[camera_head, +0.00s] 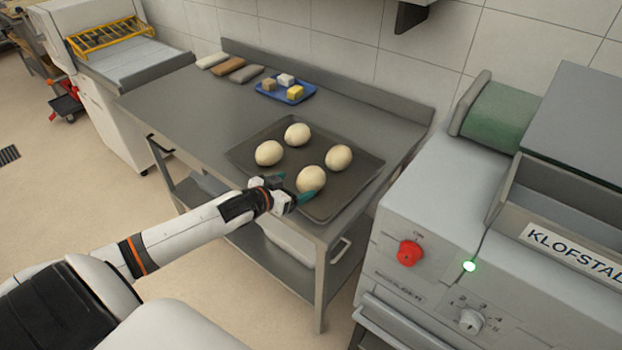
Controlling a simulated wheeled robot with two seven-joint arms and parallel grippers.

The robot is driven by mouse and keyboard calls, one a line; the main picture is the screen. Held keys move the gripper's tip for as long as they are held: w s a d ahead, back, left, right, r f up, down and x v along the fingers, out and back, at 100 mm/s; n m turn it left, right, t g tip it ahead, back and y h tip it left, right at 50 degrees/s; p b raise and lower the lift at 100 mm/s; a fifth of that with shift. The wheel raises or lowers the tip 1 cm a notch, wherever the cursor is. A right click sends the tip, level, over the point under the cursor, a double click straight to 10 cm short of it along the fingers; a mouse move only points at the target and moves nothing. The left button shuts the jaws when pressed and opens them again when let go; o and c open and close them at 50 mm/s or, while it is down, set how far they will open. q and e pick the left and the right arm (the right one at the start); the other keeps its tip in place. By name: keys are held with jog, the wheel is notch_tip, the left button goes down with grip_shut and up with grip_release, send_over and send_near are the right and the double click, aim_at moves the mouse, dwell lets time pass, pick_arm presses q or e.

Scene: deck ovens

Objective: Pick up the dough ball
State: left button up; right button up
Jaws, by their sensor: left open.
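Several pale dough balls lie on a dark tray (343,201) on the grey metal table (185,92). The nearest dough ball (311,178) is at the tray's front. Others are the right one (338,157), the left one (268,153) and the back one (297,134). My left gripper (291,188) is at the tray's front left edge with its teal fingertips open around or beside the nearest ball. I cannot tell whether they touch it. My right gripper is not in view.
A blue tray (268,93) with small blocks stands behind the dark tray. Long loaf-like pieces (246,74) lie at the back left. A grey machine with a red knob (410,252) stands close on the right. The table's left part is clear.

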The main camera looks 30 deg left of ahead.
aim_at(305, 182)
pick_arm(q)
jog(key=x, duration=0.3)
jog(key=shift+w+d+f, duration=0.1)
jog(key=shift+w, duration=0.1)
jog(key=shift+a+f+p+x, duration=0.15)
jog(key=shift+p+x, duration=0.2)
jog(key=shift+x, duration=1.05)
jog(key=shift+a+f+p+x, duration=0.15)
jog(key=shift+p+x, duration=0.2)
jog(key=shift+x, duration=1.05)
jog(key=shift+s+d, duration=0.1)
jog(key=c, duration=1.1)
jog(key=shift+r, duration=0.1)
notch_tip(305, 182, up, 10)
jog(key=shift+f+b, duration=0.1)
jog(key=shift+b, duration=0.45)
